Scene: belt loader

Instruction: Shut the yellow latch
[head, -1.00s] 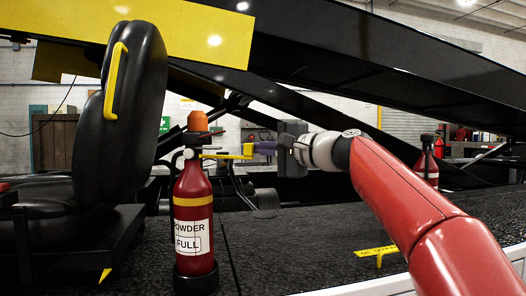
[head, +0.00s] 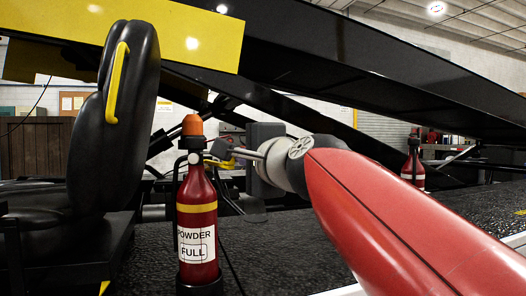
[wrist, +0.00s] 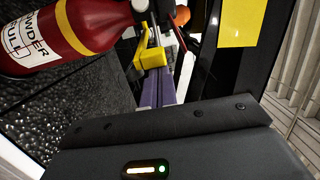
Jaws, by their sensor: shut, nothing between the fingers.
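The yellow latch (head: 226,164) is beside the neck of a red fire extinguisher (head: 197,222), mostly hidden in the head view. In the wrist view the latch (wrist: 151,58) shows as a thin arm ending in a thicker yellow block, close to the extinguisher (wrist: 60,32). My gripper (head: 236,153) is shut and empty, reaching in from the right at about latch height. In the wrist view its purple-grey fingers (wrist: 154,80) end right at the yellow block. I cannot tell whether they touch it or whether the latch is closed.
A black seat (head: 118,115) with a yellow handle stands left of the extinguisher. A black beam (head: 380,75) slopes overhead, with a yellow panel (head: 130,30) at upper left. A second extinguisher (head: 413,165) stands further right.

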